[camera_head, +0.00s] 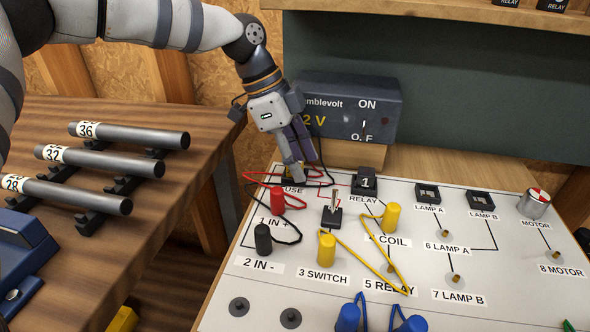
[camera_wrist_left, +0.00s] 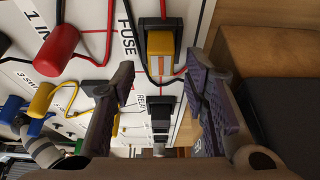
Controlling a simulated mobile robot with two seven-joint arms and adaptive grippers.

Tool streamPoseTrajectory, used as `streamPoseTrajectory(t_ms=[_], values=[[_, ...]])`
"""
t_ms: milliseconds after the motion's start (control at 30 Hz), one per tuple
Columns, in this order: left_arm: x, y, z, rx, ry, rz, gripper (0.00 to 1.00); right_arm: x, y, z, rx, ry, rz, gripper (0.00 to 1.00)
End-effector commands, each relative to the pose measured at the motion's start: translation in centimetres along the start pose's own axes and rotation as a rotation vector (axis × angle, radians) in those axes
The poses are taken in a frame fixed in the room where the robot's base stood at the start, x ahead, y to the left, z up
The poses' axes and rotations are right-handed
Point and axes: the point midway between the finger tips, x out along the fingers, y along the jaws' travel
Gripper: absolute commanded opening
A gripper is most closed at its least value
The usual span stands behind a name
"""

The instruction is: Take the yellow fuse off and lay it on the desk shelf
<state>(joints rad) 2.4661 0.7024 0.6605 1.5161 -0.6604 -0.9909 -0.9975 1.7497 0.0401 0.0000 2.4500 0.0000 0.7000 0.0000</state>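The yellow fuse (camera_wrist_left: 160,46) sits in a dark holder by the FUSE label on the white circuit board (camera_head: 224,283). It shows clearly in the left wrist view; in the head view my fingers mostly hide it. My left gripper (camera_head: 302,165) points down at the fuse end of the board. In the left wrist view its two fingers (camera_wrist_left: 165,88) are apart with nothing between them, and the fuse appears beyond the gap.
A grey voltage box (camera_head: 350,108) stands just behind my left gripper. Red (camera_head: 277,200), black (camera_head: 263,238) and yellow plugs (camera_head: 391,217) with loose wires crowd the board near the fuse. A side table holds several numbered rods (camera_head: 130,133) at left.

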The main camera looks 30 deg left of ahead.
Motion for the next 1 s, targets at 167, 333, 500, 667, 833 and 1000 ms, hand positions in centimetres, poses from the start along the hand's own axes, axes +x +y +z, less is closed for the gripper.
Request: streamPoseTrajectory(t_ms=[167,333,500,667,833,1000], values=[[0.0,0.0,0.0,0.000,-0.001,0.000,0.01,0.0,0.0,0.0,0.000,0.001,0.000,0.40],[0.0,0.0,0.0,0.000,0.000,0.000,0.01,0.0,0.0,0.0,0.000,0.000,0.000,0.40],[-0.2,0.0,-0.1,0.001,0.000,-0.001,0.01,0.0,0.0,0.0,0.000,0.001,0.000,0.40],[-2.0,-0.1,-0.8,0.001,0.001,-0.004,0.01,-0.1,0.0,-0.1,0.000,0.004,0.000,0.40],[-5.6,1.9,-4.0,0.009,0.000,-0.010,0.01,-1.1,0.0,-0.8,0.000,0.035,-0.001,0.40],[-8.2,5.7,-8.3,0.011,-0.002,-0.008,0.01,-2.1,-0.1,-1.5,-0.001,0.071,-0.003,0.40]])
